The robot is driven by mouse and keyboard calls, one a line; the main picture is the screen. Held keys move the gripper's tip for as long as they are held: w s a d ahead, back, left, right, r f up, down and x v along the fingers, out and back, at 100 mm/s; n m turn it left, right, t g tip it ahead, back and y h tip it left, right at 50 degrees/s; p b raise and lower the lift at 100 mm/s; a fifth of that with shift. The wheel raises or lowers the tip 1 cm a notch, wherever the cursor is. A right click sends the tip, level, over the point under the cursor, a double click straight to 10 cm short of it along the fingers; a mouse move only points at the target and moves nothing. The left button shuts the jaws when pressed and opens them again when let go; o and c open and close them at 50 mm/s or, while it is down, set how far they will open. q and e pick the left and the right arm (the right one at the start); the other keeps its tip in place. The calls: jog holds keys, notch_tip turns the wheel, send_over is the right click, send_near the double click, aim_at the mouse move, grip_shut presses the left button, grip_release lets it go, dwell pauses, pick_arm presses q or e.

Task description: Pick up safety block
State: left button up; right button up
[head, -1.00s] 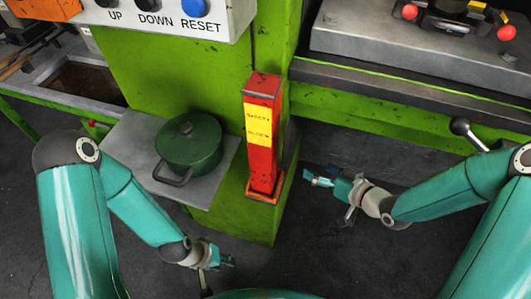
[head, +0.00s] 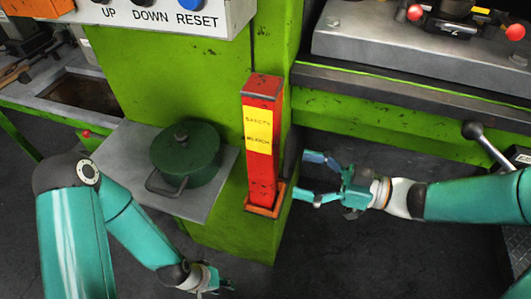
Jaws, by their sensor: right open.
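The safety block (head: 261,165) is a tall red upright post with a yellow label. It stands in an orange holder (head: 265,209) on the side of the green press column. My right gripper (head: 308,176) is just to the right of the block's lower half, with its fingers spread and pointing left towards it. Nothing is between the fingers, and a gap shows between them and the block. My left gripper (head: 228,286) is low in the picture, below the grey shelf and away from the block. Its fingers are small and partly hidden, so I cannot tell their opening.
A green lidded pot (head: 186,152) sits on a grey shelf (head: 130,150) left of the block. A control panel (head: 165,15) with buttons is above. The press bed (head: 420,55) and a lever (head: 485,143) are at right. Dark floor is open below.

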aim_at(276, 164)
jog(key=x, duration=0.3)
jog(key=shift+w+a, duration=0.1)
jog(key=shift+a, duration=0.1)
jog(key=shift+r+p+x, duration=0.2)
jog(key=shift+p+x, duration=0.3)
jog(key=shift+x, duration=2.2)
grip_shut()
jog(key=shift+r, duration=0.15)
